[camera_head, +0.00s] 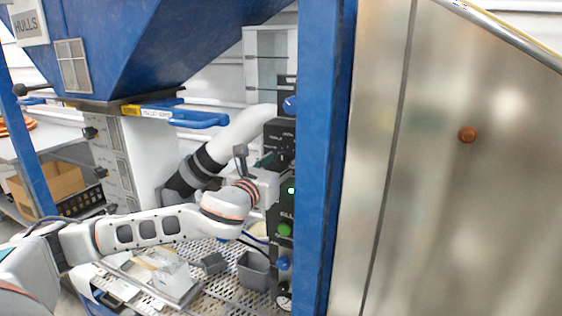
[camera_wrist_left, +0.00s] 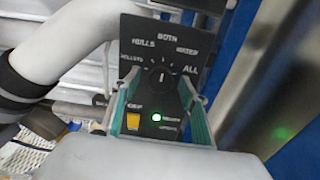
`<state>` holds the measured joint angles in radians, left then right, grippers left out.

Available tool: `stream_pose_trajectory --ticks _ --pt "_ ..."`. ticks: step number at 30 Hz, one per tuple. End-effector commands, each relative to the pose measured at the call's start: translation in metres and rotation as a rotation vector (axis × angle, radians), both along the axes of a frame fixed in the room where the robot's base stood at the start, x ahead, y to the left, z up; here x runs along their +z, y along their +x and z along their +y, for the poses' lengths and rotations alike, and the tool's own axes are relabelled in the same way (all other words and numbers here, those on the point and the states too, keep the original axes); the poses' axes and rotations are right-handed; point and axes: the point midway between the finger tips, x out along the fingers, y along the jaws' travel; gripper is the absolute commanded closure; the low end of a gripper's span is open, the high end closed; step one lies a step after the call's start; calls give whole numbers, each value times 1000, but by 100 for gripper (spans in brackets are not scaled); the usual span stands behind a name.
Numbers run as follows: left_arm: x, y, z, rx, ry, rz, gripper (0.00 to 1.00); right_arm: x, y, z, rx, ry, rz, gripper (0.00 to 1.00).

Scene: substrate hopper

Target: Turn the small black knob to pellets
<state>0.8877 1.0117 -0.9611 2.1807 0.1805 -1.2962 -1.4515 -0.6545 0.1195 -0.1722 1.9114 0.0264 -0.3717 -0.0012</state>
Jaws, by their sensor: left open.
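The small black knob (camera_wrist_left: 160,77) sits on a black panel (camera_wrist_left: 150,45) in the left wrist view. White labels arc around it: PELLETS at left, then HULLS, BOTH at top, WATER, and ALL at right. A white mark on the knob looks roughly upright, toward BOTH; its exact setting is hard to tell. My left gripper (camera_head: 270,163) is at the panel in the head view. Its teal fingers are open, one on each side of the knob in the wrist view; contact cannot be told. My right gripper is not in view.
Below the knob are a yellow-lit switch (camera_wrist_left: 133,121) and a green light (camera_wrist_left: 157,118). A blue post (camera_head: 325,150) stands right beside the panel. A thick white hose (camera_head: 240,133) runs behind my left arm. A grey bin (camera_head: 253,270) sits on the perforated shelf below.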

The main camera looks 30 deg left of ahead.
Motion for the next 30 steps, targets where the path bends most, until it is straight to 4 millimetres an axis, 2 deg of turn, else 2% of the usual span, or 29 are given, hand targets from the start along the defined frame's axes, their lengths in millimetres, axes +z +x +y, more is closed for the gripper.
stream_pose_trajectory --ticks 8,9,13,23,30 --pt "0 2 0 0 0 0 56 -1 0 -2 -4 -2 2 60" --pt "0 2 0 0 0 0 61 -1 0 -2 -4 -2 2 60" --pt "0 2 0 0 -1 0 94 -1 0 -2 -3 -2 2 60" --pt "0 2 0 0 -23 -1 94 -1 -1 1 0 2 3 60" --pt "-2 2 0 -1 -136 -6 94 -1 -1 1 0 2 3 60"
